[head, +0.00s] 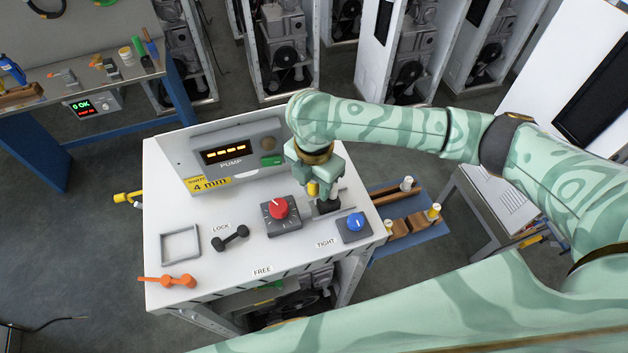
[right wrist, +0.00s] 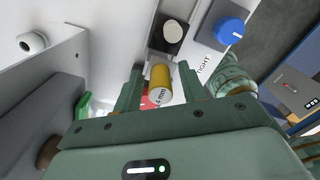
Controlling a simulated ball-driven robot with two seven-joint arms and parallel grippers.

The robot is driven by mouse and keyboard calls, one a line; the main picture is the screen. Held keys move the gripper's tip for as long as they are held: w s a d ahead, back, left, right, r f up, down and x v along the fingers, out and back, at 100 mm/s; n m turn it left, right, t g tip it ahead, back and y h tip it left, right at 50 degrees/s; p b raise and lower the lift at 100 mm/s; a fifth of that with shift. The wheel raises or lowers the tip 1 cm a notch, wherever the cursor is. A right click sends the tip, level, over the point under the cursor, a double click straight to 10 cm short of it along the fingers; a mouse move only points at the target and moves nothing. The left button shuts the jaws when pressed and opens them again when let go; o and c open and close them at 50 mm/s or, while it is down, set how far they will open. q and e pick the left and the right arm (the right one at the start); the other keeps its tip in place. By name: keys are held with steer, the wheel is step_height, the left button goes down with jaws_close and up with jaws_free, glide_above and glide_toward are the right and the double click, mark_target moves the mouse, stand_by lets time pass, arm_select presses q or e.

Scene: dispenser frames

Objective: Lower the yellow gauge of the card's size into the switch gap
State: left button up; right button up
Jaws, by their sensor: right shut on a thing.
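My right gripper (head: 322,195) is shut on a yellow gauge (head: 313,188) above the right part of the white bench. In the right wrist view the yellow gauge (right wrist: 160,78) is between the two fingers, and its printed end seems to read 4 mm. The card (head: 209,183) on the pump box reads 4 mm. The black switch block (head: 328,206) with a pale round top is beside the gripper; it also shows in the right wrist view (right wrist: 171,36), just beyond the gauge. The gap itself is not clearly visible. My left gripper is not in view.
A red knob (head: 278,207) stands left of the gripper and a blue knob (head: 355,222) right of it. The pump box (head: 240,150) rises behind. A black handle (head: 230,238), a grey square frame (head: 180,245) and an orange tool (head: 168,281) lie on the left.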

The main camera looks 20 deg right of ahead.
mark_target(314, 193)
steer(key=shift+f+b, duration=0.55)
steer(key=shift+f, duration=1.3)
steer(key=o, duration=1.1)
step_height(314, 193, up, 16)
steer(key=shift+r+p, duration=0.15)
steer(key=shift+p, duration=0.25)
